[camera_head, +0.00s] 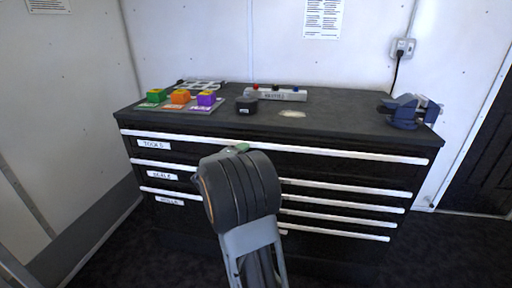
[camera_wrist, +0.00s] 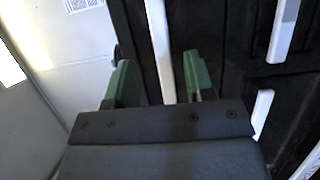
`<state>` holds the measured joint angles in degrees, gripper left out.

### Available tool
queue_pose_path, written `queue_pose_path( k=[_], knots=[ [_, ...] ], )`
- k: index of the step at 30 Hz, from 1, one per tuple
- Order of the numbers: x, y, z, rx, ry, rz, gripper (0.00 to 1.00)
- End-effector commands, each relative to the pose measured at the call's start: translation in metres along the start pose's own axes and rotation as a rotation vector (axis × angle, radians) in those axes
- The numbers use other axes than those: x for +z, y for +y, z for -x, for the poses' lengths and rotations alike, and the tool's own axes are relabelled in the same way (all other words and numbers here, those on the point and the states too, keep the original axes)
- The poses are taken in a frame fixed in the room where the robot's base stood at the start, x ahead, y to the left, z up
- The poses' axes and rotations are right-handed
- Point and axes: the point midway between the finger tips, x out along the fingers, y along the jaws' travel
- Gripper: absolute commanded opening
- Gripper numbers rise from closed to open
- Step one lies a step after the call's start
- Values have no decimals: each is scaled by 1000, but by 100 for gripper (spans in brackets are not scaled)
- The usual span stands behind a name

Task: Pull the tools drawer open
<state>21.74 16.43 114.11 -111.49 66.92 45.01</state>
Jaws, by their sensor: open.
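The tools drawer (camera_head: 153,145) is the top drawer of a black cabinet, with a white label and a long white handle bar (camera_head: 330,153). It looks shut. In the head view my gripper (camera_head: 237,148) is in front of this drawer, and my wrist hides part of the handle and most of the fingers. In the wrist view my gripper (camera_wrist: 158,75) is open, with one green finger on each side of a white handle bar (camera_wrist: 158,40), which appears to be the top one. Gaps show between fingers and bar; contact cannot be told.
Lower drawers with white handles (camera_head: 340,207) sit below. The cabinet top (camera_head: 340,115) bears coloured blocks (camera_head: 181,97), a small black box (camera_head: 246,105), a grey strip (camera_head: 282,94) and a blue vise (camera_head: 405,111). A wall stands at left; dark floor is in front.

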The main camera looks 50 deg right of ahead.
Motion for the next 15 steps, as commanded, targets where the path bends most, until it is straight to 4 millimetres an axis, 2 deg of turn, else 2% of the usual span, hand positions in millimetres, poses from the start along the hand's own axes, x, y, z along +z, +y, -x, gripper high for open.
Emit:
queue_pose_path(
  k=[1,6,15],
  knots=[
    [0,-1,-11,0,-3,0,49],
    [1,-1,-41,-1,-3,0,49],
    [0,0,-72,-1,-1,0,49]
  ],
)
